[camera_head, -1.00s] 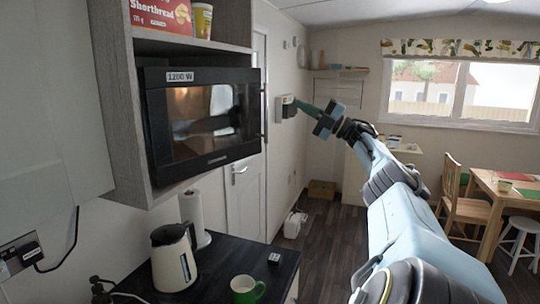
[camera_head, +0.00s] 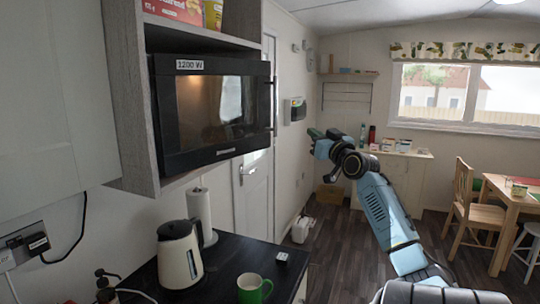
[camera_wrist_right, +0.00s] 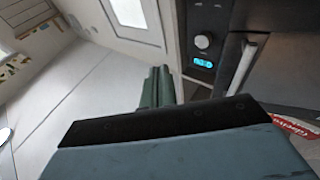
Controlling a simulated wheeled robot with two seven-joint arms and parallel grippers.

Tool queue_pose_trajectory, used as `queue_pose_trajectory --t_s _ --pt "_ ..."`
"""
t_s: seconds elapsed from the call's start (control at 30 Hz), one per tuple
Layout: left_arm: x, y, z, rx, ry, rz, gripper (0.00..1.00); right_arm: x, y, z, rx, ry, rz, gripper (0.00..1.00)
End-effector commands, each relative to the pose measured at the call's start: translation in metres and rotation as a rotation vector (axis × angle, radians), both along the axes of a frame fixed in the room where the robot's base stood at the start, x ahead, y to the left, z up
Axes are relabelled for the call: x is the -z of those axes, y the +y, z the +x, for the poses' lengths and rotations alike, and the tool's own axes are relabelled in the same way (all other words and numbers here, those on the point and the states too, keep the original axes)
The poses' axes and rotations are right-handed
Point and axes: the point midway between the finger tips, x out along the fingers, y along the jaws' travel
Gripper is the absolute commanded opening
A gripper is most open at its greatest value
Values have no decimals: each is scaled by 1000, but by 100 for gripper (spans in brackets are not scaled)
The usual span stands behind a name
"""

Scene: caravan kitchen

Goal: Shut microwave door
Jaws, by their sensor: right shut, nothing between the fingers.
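The black microwave (camera_head: 215,108) sits in an open grey cabinet at the upper left of the head view. Its dark-windowed door faces me, with a vertical handle (camera_head: 273,105) at its right edge. My left gripper is not in view.
A kettle (camera_head: 179,258), a paper roll (camera_head: 200,214) and a green mug (camera_head: 250,288) stand on the dark worktop (camera_head: 222,272) below the microwave. A white door (camera_head: 254,195) is behind. Open floor lies in the middle; a table (camera_head: 508,195) and chair (camera_head: 467,205) are at the right.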

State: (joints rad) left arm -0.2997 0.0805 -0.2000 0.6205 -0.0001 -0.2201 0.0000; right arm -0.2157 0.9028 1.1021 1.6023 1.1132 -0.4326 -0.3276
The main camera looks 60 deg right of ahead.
Motion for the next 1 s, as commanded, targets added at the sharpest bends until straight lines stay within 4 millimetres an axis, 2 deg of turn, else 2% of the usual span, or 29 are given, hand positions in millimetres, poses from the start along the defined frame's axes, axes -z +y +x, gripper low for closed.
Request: queue_pose_trajectory --t_s 0.03,0.2,0.3,0.4,0.53,0.67,1.0 --pt "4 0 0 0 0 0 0 11 17 -5 -57 28 34 0" --pt "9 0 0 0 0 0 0 29 73 -22 -246 131 98 0" --pt "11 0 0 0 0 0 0 36 98 -30 -324 178 109 0" --pt "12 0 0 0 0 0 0 39 113 -35 -370 207 112 0" --pt "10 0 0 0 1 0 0 40 118 -32 -389 220 113 0" --pt "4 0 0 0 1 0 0 38 114 -15 -389 220 113 0" --pt "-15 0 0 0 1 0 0 37 100 55 -386 219 114 0"
